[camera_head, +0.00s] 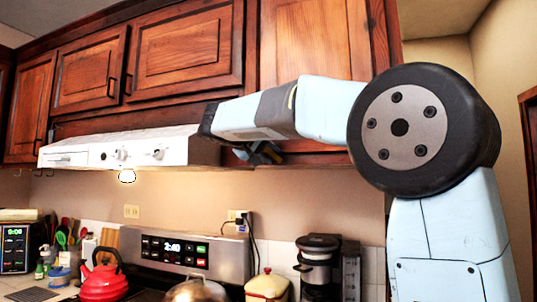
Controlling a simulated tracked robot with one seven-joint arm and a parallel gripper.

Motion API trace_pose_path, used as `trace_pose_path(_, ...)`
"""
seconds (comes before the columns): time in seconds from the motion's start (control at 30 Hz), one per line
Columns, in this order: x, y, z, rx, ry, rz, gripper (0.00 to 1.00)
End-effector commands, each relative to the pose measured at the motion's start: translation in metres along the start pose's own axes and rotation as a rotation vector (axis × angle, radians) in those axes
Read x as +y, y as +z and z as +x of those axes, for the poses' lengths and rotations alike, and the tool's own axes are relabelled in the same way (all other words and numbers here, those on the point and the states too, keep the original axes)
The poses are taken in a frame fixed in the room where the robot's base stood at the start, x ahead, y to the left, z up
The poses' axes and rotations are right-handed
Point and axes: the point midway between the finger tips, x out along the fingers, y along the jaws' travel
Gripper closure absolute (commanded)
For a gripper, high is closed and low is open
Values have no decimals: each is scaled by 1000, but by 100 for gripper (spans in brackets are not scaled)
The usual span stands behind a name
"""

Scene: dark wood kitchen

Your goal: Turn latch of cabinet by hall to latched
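The right-hand upper wooden cabinet (308,45) is the one nearest the wall opening at right. Its door looks closed, and my arm crosses in front of its lower part. I cannot make out a latch on it; the lower door edge is partly hidden by the arm. My gripper (262,154) is a small dark shape under the arm's end, close to the cabinet's bottom edge, right of the range hood. Its fingers are too small and shadowed to tell open from shut, or whether they touch anything.
A white range hood (125,148) juts out left of my gripper. Other upper cabinets (90,70) run to the left. Below are a stove panel (185,250), a red kettle (103,280), a pot lid (197,291) and a coffee maker (318,262). Pale wall (480,60) is at right.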

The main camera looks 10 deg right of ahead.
Motion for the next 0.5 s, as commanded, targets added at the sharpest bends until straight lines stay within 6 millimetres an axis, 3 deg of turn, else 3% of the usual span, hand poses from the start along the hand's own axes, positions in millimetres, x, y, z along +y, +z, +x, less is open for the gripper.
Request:
trace_pose_path(0.33, 0, 0, 0, 0, 0, 0, 98)
trace_pose_path(0.5, -1, 0, 0, 0, -1, 0, 100)
